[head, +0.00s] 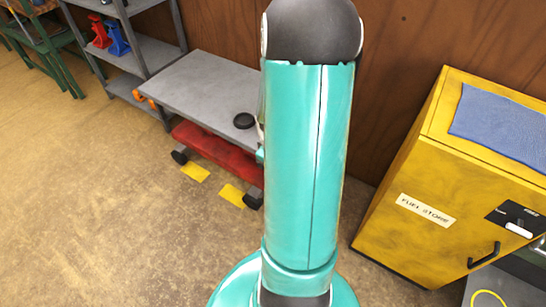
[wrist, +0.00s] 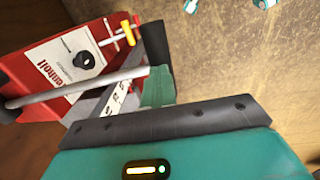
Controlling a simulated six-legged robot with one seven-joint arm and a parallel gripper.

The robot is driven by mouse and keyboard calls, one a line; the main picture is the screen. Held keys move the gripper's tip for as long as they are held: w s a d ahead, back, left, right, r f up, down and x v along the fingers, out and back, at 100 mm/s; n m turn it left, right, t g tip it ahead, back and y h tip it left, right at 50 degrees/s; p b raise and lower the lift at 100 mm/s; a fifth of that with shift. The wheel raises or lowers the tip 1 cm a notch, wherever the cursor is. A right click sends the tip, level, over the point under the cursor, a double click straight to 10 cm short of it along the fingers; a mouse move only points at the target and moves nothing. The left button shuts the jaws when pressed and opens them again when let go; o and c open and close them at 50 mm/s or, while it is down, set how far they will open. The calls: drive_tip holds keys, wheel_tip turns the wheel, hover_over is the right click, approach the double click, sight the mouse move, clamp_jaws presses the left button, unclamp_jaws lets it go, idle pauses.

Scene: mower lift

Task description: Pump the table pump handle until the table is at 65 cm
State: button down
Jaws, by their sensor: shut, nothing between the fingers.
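The lift table has a grey top (head: 200,90) and a red base (head: 220,150); my arm hides its right end in the head view. In the wrist view, its red pump unit (wrist: 40,65) carries a black knob (wrist: 86,60), a yellow lever (wrist: 128,33) and a pale scale strip (wrist: 117,97), its marks too small to read. A grey pump handle rod (wrist: 75,86) runs across to my gripper (wrist: 158,88). My gripper is shut, its fingers at the rod's end; I cannot tell whether they touch it. In the head view my arm hides it.
A black round object (head: 244,121) lies on the tabletop. Yellow floor marks (head: 195,172) lie in front. A grey shelf (head: 130,60) stands at the left, a yellow fuel cabinet (head: 430,220) at the right. The floor (head: 110,210) at front left is clear.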

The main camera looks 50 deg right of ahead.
drive_tip(key=shift+a+r, duration=0.2)
drive_tip(key=shift+r, duration=0.45)
drive_tip(key=shift+a+r, duration=0.2)
drive_tip(key=shift+r, duration=0.5)
drive_tip(key=shift+a+r, duration=0.2)
drive_tip(key=shift+r, duration=0.45)
drive_tip(key=shift+d+r, duration=0.1)
